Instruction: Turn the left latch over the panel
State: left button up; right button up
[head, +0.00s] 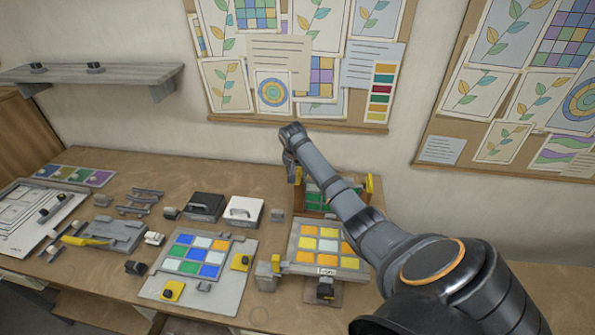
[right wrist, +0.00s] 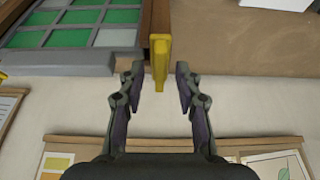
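The panel (head: 322,195) with green tiles stands in a wooden frame behind the yellow-and-white tile panel in the head view. Its yellow left latch (head: 298,176) points up at the frame's left side. The yellow right latch (head: 369,183) stands at its right side. In the right wrist view, which looks turned around, the green panel (right wrist: 70,38) is at top left and the left latch (right wrist: 160,62) hangs between my fingers. My right gripper (right wrist: 159,78) is open, one finger on each side of the latch, with visible gaps. My left gripper is not in view.
A yellow-and-white tile panel (head: 318,244) stands in front of the green one. A blue-and-green tile board (head: 190,262) with yellow clips lies left. Black and white boxes (head: 243,211), grey tools and a tray fill the left bench. The wall with pinboards (head: 300,118) is close behind.

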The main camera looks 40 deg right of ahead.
jog(key=shift+c, duration=0.3)
jog(key=shift+w+d+f, duration=0.1)
jog(key=shift+d, duration=0.05)
grip_shut()
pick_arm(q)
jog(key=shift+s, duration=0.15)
